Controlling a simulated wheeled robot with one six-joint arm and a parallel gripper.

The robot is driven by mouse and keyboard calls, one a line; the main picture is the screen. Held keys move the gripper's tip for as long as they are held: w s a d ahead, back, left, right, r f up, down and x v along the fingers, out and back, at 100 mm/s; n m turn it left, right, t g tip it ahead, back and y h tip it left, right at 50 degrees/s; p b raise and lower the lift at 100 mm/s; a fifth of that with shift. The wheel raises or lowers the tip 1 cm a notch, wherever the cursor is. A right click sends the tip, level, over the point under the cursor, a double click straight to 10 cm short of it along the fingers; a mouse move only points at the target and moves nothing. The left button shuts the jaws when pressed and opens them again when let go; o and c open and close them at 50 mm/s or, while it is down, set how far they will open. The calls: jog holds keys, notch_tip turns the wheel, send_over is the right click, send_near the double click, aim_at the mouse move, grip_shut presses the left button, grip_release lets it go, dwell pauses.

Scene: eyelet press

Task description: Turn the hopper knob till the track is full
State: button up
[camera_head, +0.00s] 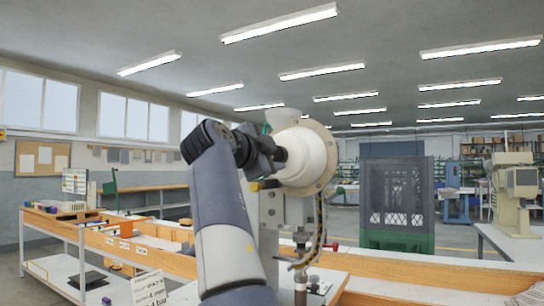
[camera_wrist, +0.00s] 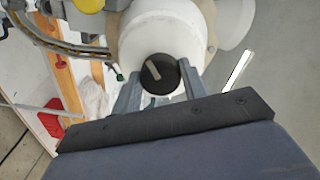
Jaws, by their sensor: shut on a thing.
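The hopper (camera_head: 314,158) is a white drum with a tan round flange, in the middle of the head view. Its knob (camera_wrist: 158,66) is black and round with a pale pointer line, which leans to the upper left in the wrist view. My gripper (camera_wrist: 160,82) is shut on the knob, one finger on each side. In the head view my gripper (camera_head: 279,155) meets the hopper's left side, and the knob is mostly hidden there. The curved track (camera_head: 319,228) runs down below the hopper. It also shows in the wrist view (camera_wrist: 62,44); how full it is cannot be told.
The press stands on a wood-edged bench (camera_head: 420,270). A dark crate (camera_head: 398,195) stands behind it to the right, and a beige machine (camera_head: 512,190) at the far right. A small white sign (camera_head: 149,288) stands at the lower left. A red part (camera_wrist: 52,117) shows in the wrist view.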

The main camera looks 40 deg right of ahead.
jog(key=shift+f, duration=0.1)
jog(key=o, duration=1)
jog(key=shift+a, duration=0.1)
jog(key=b+v, duration=0.1)
jog(key=v, duration=0.9)
jog(key=shift+s+a, duration=0.15)
jog(key=shift+a, duration=0.15)
jog(key=shift+d, duration=0.15)
jog(key=p+x, duration=0.1)
jog(key=x, duration=0.9)
jog(key=shift+d, duration=0.3)
